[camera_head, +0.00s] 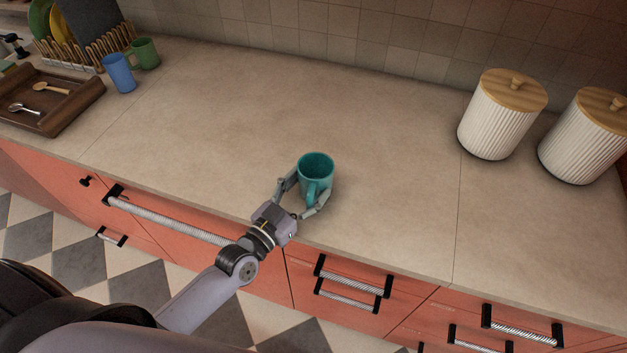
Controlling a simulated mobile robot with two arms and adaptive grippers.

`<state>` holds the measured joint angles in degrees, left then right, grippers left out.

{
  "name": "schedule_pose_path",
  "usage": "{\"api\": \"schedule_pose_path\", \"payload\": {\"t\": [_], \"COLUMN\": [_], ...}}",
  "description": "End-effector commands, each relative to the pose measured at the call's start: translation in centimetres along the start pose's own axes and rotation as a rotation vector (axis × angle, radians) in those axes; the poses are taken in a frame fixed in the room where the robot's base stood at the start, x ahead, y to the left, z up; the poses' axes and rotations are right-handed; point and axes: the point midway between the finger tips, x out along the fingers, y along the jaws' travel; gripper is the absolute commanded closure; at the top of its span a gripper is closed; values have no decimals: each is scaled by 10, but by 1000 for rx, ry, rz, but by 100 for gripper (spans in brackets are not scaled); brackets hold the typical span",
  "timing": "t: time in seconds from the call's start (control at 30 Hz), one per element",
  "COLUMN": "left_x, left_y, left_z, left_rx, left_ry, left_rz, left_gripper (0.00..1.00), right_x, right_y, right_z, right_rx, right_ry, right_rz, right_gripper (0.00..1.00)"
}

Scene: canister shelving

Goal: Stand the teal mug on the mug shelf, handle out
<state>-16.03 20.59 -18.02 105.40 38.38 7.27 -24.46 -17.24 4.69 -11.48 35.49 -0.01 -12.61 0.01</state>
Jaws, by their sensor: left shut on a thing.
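The teal mug (318,169) is upright at the middle of the counter, near its front edge. Its handle faces the front, toward my gripper. My left gripper (303,196) reaches in from the lower left and is shut on the mug, with one finger on each side of it. I cannot tell whether the mug's base touches the counter. The mug shelf is not in view. My right gripper is not in view.
Two white ribbed canisters (496,122) with wooden lids stand at the right. A blue mug (119,74) and a green mug (147,53) stand at the back left, near a dish rack (88,50) and a brown tray (75,110). The counter's middle (230,110) is clear.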

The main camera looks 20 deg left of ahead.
Motion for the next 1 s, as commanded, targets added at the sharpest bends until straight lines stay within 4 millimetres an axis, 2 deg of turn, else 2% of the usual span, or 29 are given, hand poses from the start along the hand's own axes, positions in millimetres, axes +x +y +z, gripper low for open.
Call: {"api": "schedule_pose_path", "payload": {"t": [0.07,0.47,0.77,0.87,1.0], "left_x": [0,0,0,0,0], "left_y": [0,0,0,0,0], "left_z": [0,0,-4,-10,-30], "left_rx": [0,0,0,-1,-3], "left_ry": [0,-1,3,4,7], "left_rz": [0,1,0,0,-2], "left_gripper": [59,86,86,86,86], "right_x": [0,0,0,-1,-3], "right_y": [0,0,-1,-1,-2], "right_z": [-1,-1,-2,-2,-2], "right_rx": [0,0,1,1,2], "right_ry": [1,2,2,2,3], "right_rz": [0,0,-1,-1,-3], "right_gripper": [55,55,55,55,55]}}
